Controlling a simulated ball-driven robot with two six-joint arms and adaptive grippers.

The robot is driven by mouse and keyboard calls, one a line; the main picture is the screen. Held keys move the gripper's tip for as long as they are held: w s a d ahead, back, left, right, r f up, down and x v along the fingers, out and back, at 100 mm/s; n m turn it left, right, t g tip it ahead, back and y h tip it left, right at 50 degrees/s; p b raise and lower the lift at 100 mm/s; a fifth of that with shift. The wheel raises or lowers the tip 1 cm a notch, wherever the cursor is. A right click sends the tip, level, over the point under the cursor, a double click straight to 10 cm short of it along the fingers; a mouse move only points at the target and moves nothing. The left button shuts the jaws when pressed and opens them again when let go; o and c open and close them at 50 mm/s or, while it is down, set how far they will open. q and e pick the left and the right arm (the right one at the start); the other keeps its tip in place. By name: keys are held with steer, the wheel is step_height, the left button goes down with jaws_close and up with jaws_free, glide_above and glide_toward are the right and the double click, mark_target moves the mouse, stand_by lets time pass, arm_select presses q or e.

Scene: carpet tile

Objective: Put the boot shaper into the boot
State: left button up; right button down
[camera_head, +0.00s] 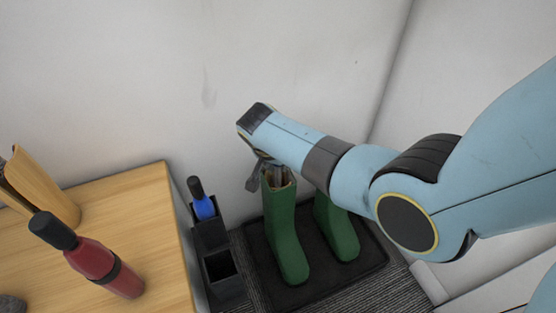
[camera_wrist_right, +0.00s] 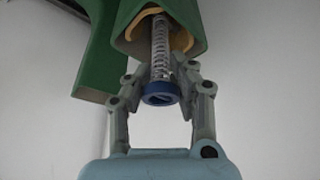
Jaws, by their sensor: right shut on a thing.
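Two green boots stand upright side by side on a dark tray (camera_head: 258,256): the left boot (camera_head: 284,235) and the right boot (camera_head: 342,232), partly covered by my right arm. My right gripper (camera_wrist_right: 161,82) is shut on the boot shaper (camera_wrist_right: 159,45), near its blue end knob. The shaper has a coil spring and tan curved pieces, which sit inside the top opening of the left boot. Its lower part is hidden in the boot shaft. My left gripper is not in view.
A wooden table (camera_head: 150,215) at left holds a red bottle (camera_head: 100,265) with a dark cap and a tan holder (camera_head: 42,190). Dark open boxes (camera_head: 222,278) stand between table and tray, with a blue bottle (camera_head: 203,207) in one. White walls close off the back and right.

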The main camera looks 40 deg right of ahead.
steer(key=c, duration=1)
jaws_free()
steer(key=v, duration=1.2)
steer(key=shift+s+d+f+n+g+y+p, duration=0.5)
steer(key=shift+s+f+n+p, duration=1.2)
steer(key=shift+s+f, duration=4.2)
steer(key=shift+s+d+f+n+g+y+p, duration=0.15)
steer(key=shift+s+d+f+n+y+p, duration=1.3)
steer(key=shift+s, duration=8.35)
steer(key=shift+s+d+f+n+g+h+p, duration=0.3)
steer(key=shift+s+f+n+p, duration=0.55)
steer(key=shift+s+f+n, duration=4.95)
steer(key=s+r+m, duration=0.1)
steer(key=m, duration=0.1)
steer(key=s+m, duration=0.1)
steer(key=s+r+m, duration=0.1)
steer(key=s+m, duration=0.1)
steer(key=shift+a+r+m, duration=0.1)
steer(key=shift+r+m, duration=0.25)
